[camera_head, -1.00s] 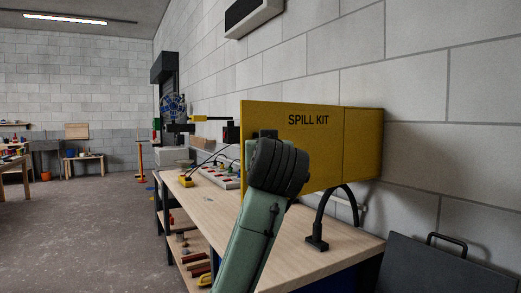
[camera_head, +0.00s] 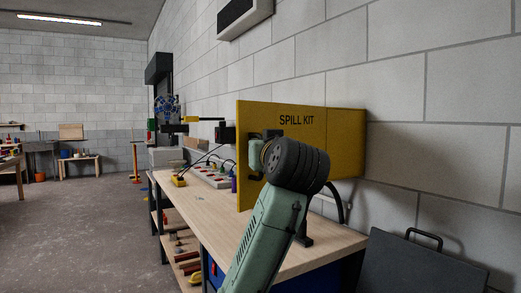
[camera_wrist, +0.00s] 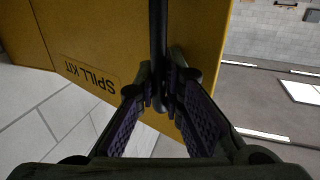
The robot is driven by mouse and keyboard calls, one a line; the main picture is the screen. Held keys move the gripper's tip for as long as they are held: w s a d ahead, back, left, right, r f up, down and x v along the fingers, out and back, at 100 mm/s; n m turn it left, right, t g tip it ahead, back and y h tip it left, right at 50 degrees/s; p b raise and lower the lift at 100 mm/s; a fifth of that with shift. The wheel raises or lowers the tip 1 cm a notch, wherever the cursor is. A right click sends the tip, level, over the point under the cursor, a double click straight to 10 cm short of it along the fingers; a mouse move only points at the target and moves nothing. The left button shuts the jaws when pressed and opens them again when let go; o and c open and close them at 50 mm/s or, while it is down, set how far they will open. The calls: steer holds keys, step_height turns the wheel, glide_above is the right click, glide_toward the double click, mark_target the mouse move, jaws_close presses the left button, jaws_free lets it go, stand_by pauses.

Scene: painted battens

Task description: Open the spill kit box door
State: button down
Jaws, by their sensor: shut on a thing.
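The yellow spill kit box (camera_head: 346,143) is on the block wall above the bench. Its door (camera_head: 300,150), lettered SPILL KIT, stands swung out from the wall, nearly in line with the box's near side, its outer face towards me. The box's inside is hidden. The door fills much of the wrist view (camera_wrist: 100,35), its lettering upside down. A black bar handle (camera_wrist: 158,30) on the door runs between my fingers. My gripper (camera_wrist: 165,88) is shut on this handle. In the head view my gripper (camera_head: 257,157) is at the door's left half, partly hidden by my wrist.
A wooden workbench (camera_head: 325,243) runs along the wall below the door. A power strip (camera_head: 210,175) and a yellow tool (camera_head: 179,181) lie on it, left of the door. A dark panel with a handle (camera_head: 420,265) stands at lower right. The floor (camera_head: 90,220) at left is clear.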

steer(key=c, duration=1.7)
jaws_free()
steer(key=shift+s+r, duration=0.1)
steer(key=shift+r, duration=0.05)
steer(key=v, duration=1.2)
